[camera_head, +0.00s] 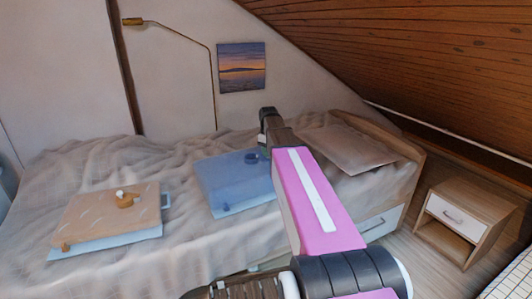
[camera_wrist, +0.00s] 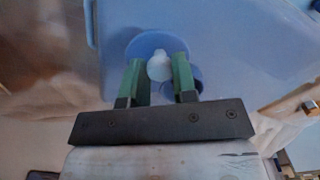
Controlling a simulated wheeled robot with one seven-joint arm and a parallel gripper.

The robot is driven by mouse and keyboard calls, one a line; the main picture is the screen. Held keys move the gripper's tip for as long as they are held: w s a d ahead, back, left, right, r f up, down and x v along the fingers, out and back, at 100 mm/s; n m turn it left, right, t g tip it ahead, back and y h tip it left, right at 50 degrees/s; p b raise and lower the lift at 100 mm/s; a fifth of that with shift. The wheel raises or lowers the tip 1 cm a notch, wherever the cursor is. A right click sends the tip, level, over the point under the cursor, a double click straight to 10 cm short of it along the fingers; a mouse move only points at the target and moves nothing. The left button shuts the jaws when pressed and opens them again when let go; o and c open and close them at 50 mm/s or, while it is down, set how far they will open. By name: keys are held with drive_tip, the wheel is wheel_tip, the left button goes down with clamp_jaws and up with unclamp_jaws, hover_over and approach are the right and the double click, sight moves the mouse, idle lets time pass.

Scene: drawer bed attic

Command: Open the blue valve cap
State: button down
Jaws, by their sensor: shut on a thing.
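The blue valve cap (camera_wrist: 159,67) shows in the wrist view as a small pale knob in front of a round blue disc (camera_wrist: 147,42). My gripper (camera_wrist: 158,62) has its two green fingers on either side of the knob, shut on it. The disc lies over a flat blue box (camera_wrist: 235,45), which rests on the bed in the head view (camera_head: 232,184). A small dark blue round part (camera_head: 252,157) shows on the box beside my gripper (camera_head: 264,152). In the wrist view a darker blue rounded part (camera_wrist: 196,75) is partly hidden behind the right finger.
A tan box (camera_head: 90,215) with an orange fitting (camera_head: 125,200) lies on the left of the bed (camera_head: 180,250). A brown pillow (camera_head: 350,150) is to the right of my arm. A nightstand (camera_head: 465,215) stands at the right, under the sloping wooden ceiling (camera_head: 430,65).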

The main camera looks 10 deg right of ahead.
drive_tip(key=shift+w+d+n, duration=0.1)
drive_tip(key=shift+d+n, duration=0.1)
drive_tip(key=shift+n, duration=0.2)
drive_tip(key=c, duration=0.9)
unclamp_jaws()
wheel_tip(320, 180, up, 11)
drive_tip(key=shift+f, duration=0.1)
